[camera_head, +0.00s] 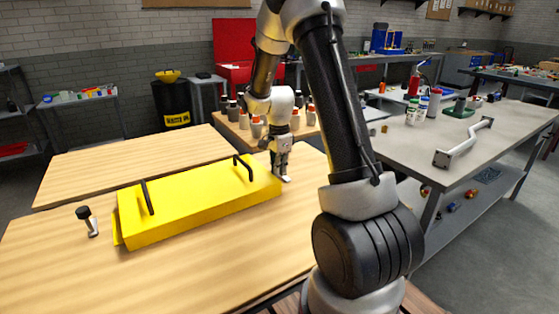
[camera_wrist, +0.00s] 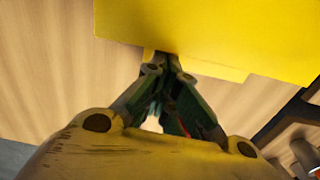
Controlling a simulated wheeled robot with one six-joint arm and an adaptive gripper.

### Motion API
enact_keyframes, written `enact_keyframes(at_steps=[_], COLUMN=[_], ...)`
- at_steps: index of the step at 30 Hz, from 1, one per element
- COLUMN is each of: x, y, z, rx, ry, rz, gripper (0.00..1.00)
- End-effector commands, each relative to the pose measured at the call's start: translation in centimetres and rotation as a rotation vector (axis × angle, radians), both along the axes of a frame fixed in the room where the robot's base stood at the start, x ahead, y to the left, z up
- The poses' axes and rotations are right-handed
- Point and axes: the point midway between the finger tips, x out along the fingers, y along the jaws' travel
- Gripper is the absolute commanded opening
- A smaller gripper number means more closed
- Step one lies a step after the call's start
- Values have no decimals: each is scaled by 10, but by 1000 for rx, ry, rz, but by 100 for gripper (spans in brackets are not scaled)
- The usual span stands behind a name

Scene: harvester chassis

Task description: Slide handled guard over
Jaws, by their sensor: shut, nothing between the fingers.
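The yellow guard (camera_head: 195,205) lies on a light wooden table top (camera_head: 200,275). It has two black handles, one near its left end (camera_head: 147,197) and one near its right end (camera_head: 243,166). My gripper (camera_head: 285,177) is low over the table at the guard's right end, pointing down. In the wrist view the guard (camera_wrist: 220,35) fills the upper part, and my shut, empty fingers (camera_wrist: 163,62) are at its edge. I cannot tell whether they touch it. The guard's underside is hidden.
A small black-knobbed metal piece (camera_head: 88,222) stands left of the guard. Bottles and cups (camera_head: 256,125) stand behind my gripper. A grey workbench (camera_head: 440,140) with a metal handle bar (camera_head: 463,146) is to the right. The table in front of the guard is clear.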

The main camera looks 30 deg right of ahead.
Motion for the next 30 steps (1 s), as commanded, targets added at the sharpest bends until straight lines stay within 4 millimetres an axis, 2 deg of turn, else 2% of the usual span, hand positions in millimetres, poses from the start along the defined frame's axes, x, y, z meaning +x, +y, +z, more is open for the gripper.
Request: enact_keyframes(at_steps=[4, 13, 20, 30], x=[0, 0, 1, 1], y=[0, 1, 23, 22], z=[-6, -6, -6, -5], rx=[0, 0, 0, 0], ry=[0, 0, 0, -1], rz=[0, 0, 1, -1], gripper=[0, 0, 0, 0])
